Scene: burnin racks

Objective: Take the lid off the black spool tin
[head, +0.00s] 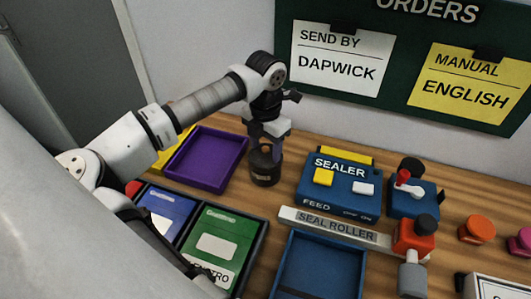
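The black spool tin (265,172) stands upright on the wooden table in the head view, between the purple tray and the sealer. My gripper (266,147) points down directly over the tin, its fingers at the tin's top. The fingers appear to be on either side of the top of the lid. At this size I cannot tell whether they are closed on it. The seam between lid and tin is too small to make out.
An empty purple tray (170,167) lies left of the tin. The blue sealer (322,197) stands to its right. In front are blue and green packs in a dark tray, and an empty blue tray (287,262). A wall with an orders board (398,62) is behind.

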